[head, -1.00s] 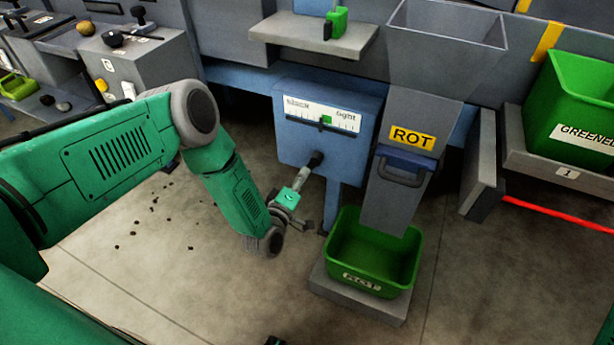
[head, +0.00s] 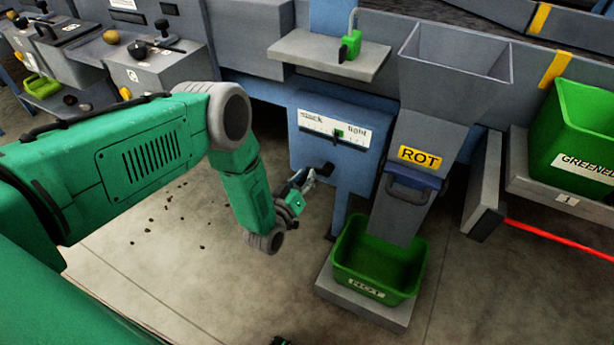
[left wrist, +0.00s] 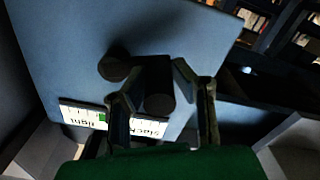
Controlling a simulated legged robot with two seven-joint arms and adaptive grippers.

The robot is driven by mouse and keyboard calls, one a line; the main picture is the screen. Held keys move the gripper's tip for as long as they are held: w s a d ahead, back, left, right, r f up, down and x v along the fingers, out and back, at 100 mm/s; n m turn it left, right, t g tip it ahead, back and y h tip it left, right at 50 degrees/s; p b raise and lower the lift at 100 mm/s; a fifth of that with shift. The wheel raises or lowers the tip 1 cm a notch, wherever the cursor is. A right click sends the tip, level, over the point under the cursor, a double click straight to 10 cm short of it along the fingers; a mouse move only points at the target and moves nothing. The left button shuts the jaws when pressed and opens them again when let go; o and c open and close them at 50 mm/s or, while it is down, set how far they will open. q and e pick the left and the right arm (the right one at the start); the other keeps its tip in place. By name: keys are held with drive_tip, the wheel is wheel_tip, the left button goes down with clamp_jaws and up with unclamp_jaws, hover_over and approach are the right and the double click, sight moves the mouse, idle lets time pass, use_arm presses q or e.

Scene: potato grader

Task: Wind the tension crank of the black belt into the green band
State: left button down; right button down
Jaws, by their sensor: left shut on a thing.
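The blue tension box (head: 310,170) stands in the middle of the head view. Its white slack-to-tight scale (head: 318,128) carries a small green band (head: 339,133) right of centre; the pointer is too small to read surely. The crank's dark hub (head: 328,168) is on the box's front. My left gripper (head: 303,181) is at the crank, shut on its handle. In the left wrist view the black crank handle (left wrist: 160,85) sits between the fingers, with the round hub (left wrist: 113,68) beside it. The scale appears upside down there (left wrist: 85,115).
Right of the box are the grey ROT chute (head: 408,205) and a green ROT bin (head: 350,262) on a low plinth. A grey shelf (head: 300,55) with a green padlock-like object (head: 351,45) juts out above. Open floor lies below my left arm.

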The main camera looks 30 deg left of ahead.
use_arm(q)
drive_tip(key=shift+a+m, duration=0.15)
drive_tip(key=shift+m, duration=0.15)
drive_tip(key=c, duration=1.6)
unclamp_jaws()
drive_tip(key=shift+r, duration=0.15)
drive_tip(key=shift+c, duration=0.2)
drive_tip(key=s, duration=1.2)
drive_tip(key=shift+a, duration=0.2)
